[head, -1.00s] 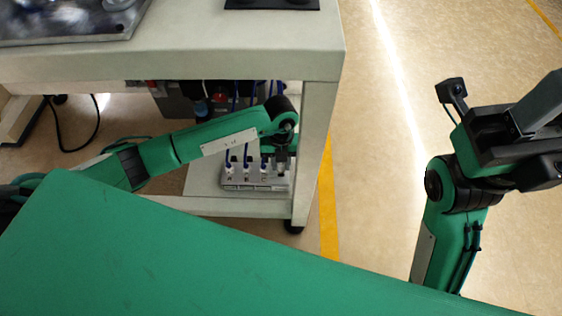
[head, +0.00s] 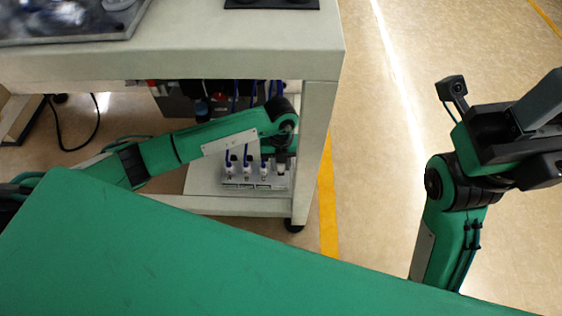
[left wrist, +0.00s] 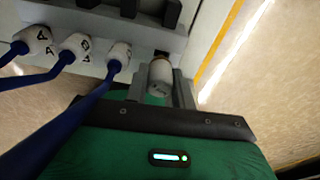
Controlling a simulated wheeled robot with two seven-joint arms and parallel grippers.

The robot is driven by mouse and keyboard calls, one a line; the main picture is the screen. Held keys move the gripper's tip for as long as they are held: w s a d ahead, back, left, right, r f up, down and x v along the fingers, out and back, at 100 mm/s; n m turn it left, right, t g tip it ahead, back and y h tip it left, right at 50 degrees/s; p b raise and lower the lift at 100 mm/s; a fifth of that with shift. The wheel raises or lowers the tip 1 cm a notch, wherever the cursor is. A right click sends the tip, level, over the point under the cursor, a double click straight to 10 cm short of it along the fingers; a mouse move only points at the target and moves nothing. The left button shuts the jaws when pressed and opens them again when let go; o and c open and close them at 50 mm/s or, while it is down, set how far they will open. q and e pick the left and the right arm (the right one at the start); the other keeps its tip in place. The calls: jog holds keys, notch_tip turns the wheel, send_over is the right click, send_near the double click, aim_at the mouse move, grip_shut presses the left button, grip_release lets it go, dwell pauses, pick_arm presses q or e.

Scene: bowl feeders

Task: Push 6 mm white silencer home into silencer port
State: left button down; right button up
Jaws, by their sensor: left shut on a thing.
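The 6 mm white silencer (left wrist: 160,72) is a short whitish cylinder at the end of the row on the grey valve block (left wrist: 88,18). In the left wrist view it sits between the two grey fingers of my left gripper (left wrist: 159,88), which is shut on it. The silencer port is hidden beneath it, so I cannot tell how deep it sits. In the head view my left gripper (head: 282,161) is small, at the right end of the block (head: 240,185) on the lower shelf. My right gripper (head: 540,135) is partly cut off at the right edge.
Several white fittings with blue tubes (left wrist: 72,48) stand beside the silencer on the block. A cart leg (head: 314,150) rises close to the right of my left gripper. The tabletop (head: 230,55) overhangs the shelf. Open floor (head: 385,190) lies right of the cart.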

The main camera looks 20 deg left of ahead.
pick_arm(q)
jog(key=shift+f+b, duration=0.35)
jog(key=shift+f, duration=0.6)
dwell(0.4)
jog(key=c, duration=1.5)
grip_release()
jog(key=shift+r, duration=0.15)
jog(key=shift+w+a+r+p, duration=0.1)
jog(key=shift+w+r+p, duration=0.1)
jog(key=shift+r+p, duration=1.2)
jog(key=shift+w+r+p, duration=0.15)
jog(key=shift+r+p, duration=1.05)
jog(key=shift+r, duration=0.3)
jog(key=o, duration=0.6)
